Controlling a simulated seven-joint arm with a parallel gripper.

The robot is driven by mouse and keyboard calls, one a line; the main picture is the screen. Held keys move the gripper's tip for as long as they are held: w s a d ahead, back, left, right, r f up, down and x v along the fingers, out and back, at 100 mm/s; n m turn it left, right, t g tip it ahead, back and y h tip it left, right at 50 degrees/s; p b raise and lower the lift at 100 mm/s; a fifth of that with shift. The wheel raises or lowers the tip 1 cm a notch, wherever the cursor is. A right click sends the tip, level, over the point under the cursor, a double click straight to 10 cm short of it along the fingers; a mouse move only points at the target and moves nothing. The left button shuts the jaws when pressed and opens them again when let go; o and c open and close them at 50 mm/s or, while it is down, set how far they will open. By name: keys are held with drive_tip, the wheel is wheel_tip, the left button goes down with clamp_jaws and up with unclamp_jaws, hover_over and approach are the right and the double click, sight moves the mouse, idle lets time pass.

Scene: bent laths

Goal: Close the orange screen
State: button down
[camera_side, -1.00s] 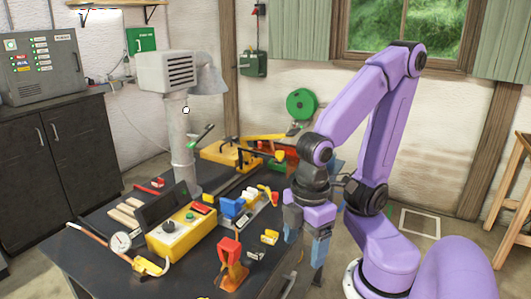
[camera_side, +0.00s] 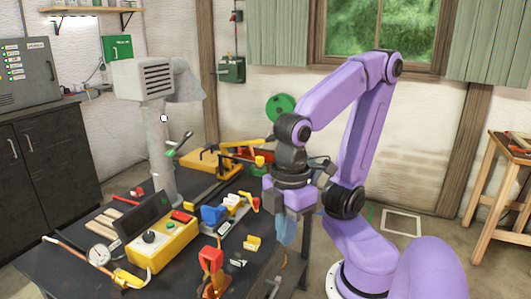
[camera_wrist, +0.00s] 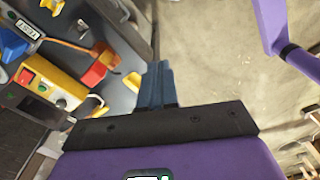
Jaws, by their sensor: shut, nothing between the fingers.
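A yellow-orange control box (camera_side: 165,245) with a black knob, a green button and a red part stands on the dark table in the side view. A dark flat panel (camera_side: 146,214) stands raised and tilted along its back edge; this looks like the screen. The box (camera_wrist: 52,90) also shows at the left of the wrist view. My gripper (camera_side: 285,233) hangs at the table's right side, to the right of the box and apart from it. Its blue fingers (camera_wrist: 156,85) are together and empty in the wrist view.
An orange-red clamp (camera_side: 212,262) stands between the box and my gripper. A blue device (camera_side: 213,214), a dial gauge (camera_side: 99,255) and a yellow tool (camera_side: 213,162) crowd the table. A grey post (camera_side: 158,150) rises behind the panel.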

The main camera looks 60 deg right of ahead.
wheel_tip(320, 180, up, 7)
drive_tip(key=w+a+r+m+g+y, duration=0.1)
drive_tip(key=w+r+m+g+y, duration=0.1)
drive_tip(key=w+m, duration=0.35)
drive_tip(key=w+a+r+m+g+y, duration=0.1)
drive_tip(key=w+r+m+g+y, duration=0.15)
drive_tip(key=w, duration=0.65)
drive_tip(key=w+d+m+t+y, duration=0.5)
drive_tip(key=w+d+m+y, duration=0.15)
drive_tip(key=w+d, duration=1.15)
drive_tip(key=d+f+m+t+y, duration=0.15)
drive_tip(key=d+m+t, duration=0.4)
drive_tip(key=d, duration=1.75)
drive_tip(key=s+d+f+m+t+h, duration=0.15)
drive_tip(key=s+d+t, duration=0.25)
drive_tip(key=s+d, duration=0.55)
drive_tip(key=s+d+f+m+t+h, duration=0.15)
drive_tip(key=s+d+t, duration=0.25)
drive_tip(key=s+d, duration=0.55)
drive_tip(key=w+d+f, duration=0.2)
drive_tip(key=w+f, duration=0.1)
drive_tip(key=f, duration=1.4)
drive_tip(key=w+a, duration=0.8)
drive_tip(key=a, duration=0.2)
drive_tip(key=shift+w, duration=0.4)
